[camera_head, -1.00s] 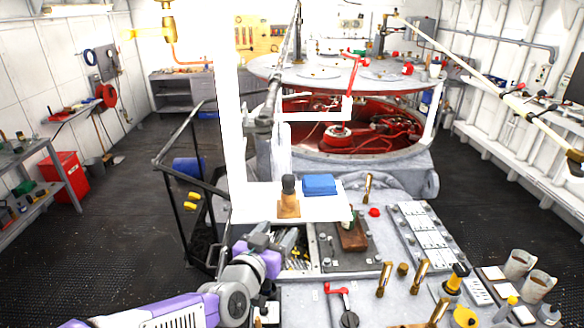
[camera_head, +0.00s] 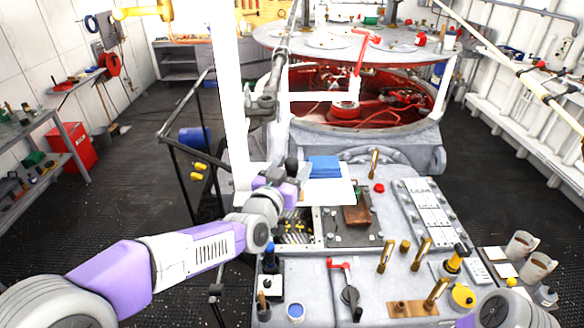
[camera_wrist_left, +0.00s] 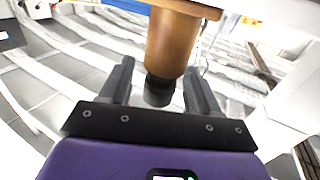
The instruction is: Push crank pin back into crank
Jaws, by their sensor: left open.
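A brown wooden piece with a black end (camera_wrist_left: 172,45) fills the top middle of the left wrist view. Its black end hangs between the two fingers of my left gripper (camera_wrist_left: 158,92), which are apart on either side of it. In the head view my left gripper (camera_head: 276,178) is at the white sheet, beside the dark end of this piece (camera_head: 291,164), and hides its lower part. I cannot tell which part is the crank pin.
Brass pieces, a yellow-capped bottle (camera_head: 457,257) and cups (camera_head: 522,243) crowd the right. A railing (camera_head: 175,150) stands at left.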

